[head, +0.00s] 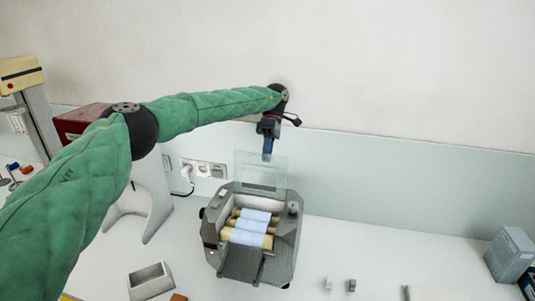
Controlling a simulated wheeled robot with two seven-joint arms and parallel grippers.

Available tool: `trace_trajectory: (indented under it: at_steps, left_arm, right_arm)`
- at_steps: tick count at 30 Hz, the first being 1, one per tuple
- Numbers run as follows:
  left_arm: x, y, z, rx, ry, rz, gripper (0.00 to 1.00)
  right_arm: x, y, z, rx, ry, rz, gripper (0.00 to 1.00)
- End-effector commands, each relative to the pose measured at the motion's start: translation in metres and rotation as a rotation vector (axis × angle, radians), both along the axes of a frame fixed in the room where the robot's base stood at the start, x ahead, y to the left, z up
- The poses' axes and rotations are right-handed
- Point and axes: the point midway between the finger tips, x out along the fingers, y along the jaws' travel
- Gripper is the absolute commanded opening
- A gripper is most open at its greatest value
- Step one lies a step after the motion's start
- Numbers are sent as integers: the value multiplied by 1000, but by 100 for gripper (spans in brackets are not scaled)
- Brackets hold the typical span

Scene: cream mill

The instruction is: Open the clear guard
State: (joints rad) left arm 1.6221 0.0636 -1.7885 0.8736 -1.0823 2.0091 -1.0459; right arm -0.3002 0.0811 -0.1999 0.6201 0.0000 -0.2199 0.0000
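The mill (285,240) stands on the white bench, with several pale rollers (250,226) exposed in its top. Its clear guard (260,174) stands raised, roughly upright, at the back of the rollers. My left gripper (267,154), with blue fingers, points down at the guard's top edge. The fingers overlap that edge in the picture; I cannot tell whether they touch it. The fingers show as one narrow shape, so their opening cannot be read. My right gripper is not in view.
A wall socket (203,168) with a plug is left of the mill. A metal tray (150,281) lies front left, and small grey pieces (351,285) lie front right. A grey-blue box (509,254) stands far right. The bench right of the mill is mostly clear.

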Motion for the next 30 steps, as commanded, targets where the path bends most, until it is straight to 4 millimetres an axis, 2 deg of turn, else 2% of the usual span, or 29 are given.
trace_trajectory:
  at_steps: [7, 17, 22, 24, 30]
  left_arm:
    - [2, 1, 11, 2, -4, 1, 31]
    - [2, -1, 41, 3, -4, 1, 31]
    - [-16, -28, 56, 1, -2, -3, 31]
    - [-23, -38, 63, 2, -3, -3, 31]
    - [-42, -66, 83, 1, -2, -3, 31]
  right_arm:
    - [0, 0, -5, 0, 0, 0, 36]
    - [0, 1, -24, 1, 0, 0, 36]
    - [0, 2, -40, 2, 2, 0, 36]
    - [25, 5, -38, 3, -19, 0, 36]
    - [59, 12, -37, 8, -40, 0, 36]
